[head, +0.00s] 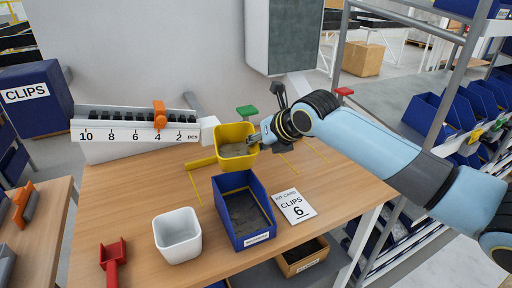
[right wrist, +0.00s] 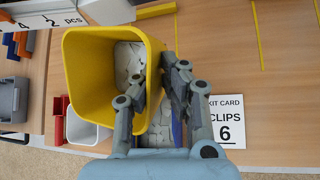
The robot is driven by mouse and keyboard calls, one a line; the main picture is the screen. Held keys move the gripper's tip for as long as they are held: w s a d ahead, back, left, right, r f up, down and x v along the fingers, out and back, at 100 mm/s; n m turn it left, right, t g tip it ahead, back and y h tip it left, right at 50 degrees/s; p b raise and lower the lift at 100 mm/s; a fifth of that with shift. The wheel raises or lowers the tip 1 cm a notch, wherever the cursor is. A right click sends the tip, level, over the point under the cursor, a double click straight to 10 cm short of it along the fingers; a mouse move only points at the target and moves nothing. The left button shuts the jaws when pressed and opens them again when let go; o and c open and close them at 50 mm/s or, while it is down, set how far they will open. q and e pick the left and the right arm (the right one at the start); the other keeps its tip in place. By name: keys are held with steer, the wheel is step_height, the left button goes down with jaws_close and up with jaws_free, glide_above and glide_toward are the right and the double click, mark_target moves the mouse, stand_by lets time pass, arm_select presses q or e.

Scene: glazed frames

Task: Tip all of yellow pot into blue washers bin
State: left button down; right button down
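The yellow pot (head: 222,162) is behind the blue bin in the head view, with loose grey pieces inside; it also shows large in the right wrist view (right wrist: 85,75). My right gripper (head: 256,139) is shut on the pot's right wall, one finger inside the rim and one outside (right wrist: 154,75). The pot looks roughly upright; its height above the table is hard to tell. The blue bin (head: 228,225) stands on the table in front of the pot, with dark grey contents. Its front label is too small to read. My left gripper is out of view.
A white tub (head: 177,240) and red scoop (head: 112,262) stand left of the blue bin. A kit card (head: 293,207) reading CLIPS 6 lies right of it. A numbered rail (head: 135,135) with an orange slider is at back left.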

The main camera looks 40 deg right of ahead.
steer(key=shift+f+t+b, duration=0.3)
steer(key=shift+t+b, duration=0.1)
steer(key=shift+b, duration=0.3)
steer(key=t+b, duration=0.1)
steer(key=b, duration=0.1)
steer(key=t+h+b, duration=0.1)
steer(key=shift+s+f+n+b, duration=0.1)
steer(key=shift+s+n+b, duration=0.15)
steer(key=shift+n+b, duration=0.15)
steer(key=shift+t+b, duration=0.3)
steer(key=t+b, duration=0.2)
steer(key=b, duration=0.1)
steer(key=shift+s+a+f+n+h+b, duration=0.15)
steer(key=shift+s+a+n+h+b, duration=0.05)
steer(key=shift+n+h+b, duration=0.1)
steer(key=t+b, duration=0.1)
steer(key=b, duration=0.2)
steer(key=shift+s+b, duration=0.1)
steer(key=shift+b, duration=0.25)
arm_select(q)
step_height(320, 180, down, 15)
steer(key=b, duration=0.1)
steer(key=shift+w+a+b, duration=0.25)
steer(key=shift+b, duration=0.05)
arm_select(e)
steer(key=shift+n+t, duration=0.3)
steer(key=shift+t, duration=0.1)
